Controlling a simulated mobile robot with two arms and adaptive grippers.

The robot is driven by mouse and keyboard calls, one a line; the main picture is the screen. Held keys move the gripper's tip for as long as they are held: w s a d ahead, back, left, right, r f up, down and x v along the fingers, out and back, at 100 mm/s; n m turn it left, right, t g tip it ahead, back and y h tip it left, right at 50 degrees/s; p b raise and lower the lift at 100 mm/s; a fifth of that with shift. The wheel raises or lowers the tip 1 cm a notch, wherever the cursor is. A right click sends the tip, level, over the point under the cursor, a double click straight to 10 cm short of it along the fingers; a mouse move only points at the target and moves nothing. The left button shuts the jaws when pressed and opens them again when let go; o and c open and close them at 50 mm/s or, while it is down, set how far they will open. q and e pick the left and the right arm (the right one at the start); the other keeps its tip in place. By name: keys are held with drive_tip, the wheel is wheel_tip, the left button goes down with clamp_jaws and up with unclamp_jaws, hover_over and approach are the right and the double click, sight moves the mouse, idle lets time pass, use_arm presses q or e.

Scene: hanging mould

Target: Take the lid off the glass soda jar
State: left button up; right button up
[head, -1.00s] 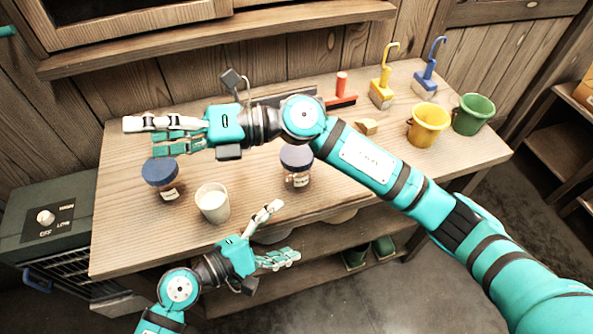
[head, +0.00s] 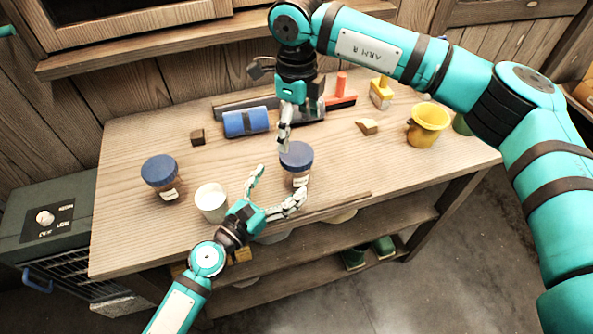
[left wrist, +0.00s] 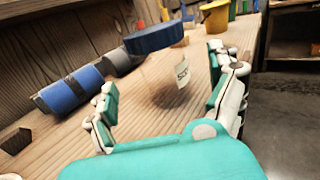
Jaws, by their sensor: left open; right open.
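The glass soda jar (head: 298,181) stands upright near the table's front edge, with its dark blue lid (head: 297,155) on. In the left wrist view the jar (left wrist: 168,88) lies ahead between the fingers, its white label partly readable, with the blue lid (left wrist: 154,40) on top. My left gripper (head: 282,177) is open, low at the jar's front, with a finger toward either side; I cannot tell whether they touch it. My right gripper (head: 284,148) is open and points down just behind and left of the lid; its fingers overlap, so their gap is hidden.
A similar blue-lidded jar (head: 161,174) stands at the left, and a white cup (head: 211,203) is close to my left gripper. Behind are a blue roll (head: 246,121), a small brown block (head: 197,137) and a red-handled tool (head: 341,92). A yellow bucket (head: 427,124) stands at the right.

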sight(288, 174)
use_arm(q)
drive_tip(key=x, duration=0.6)
drive_tip(key=shift+w+d, duration=0.1)
drive_tip(key=shift+d, duration=0.05)
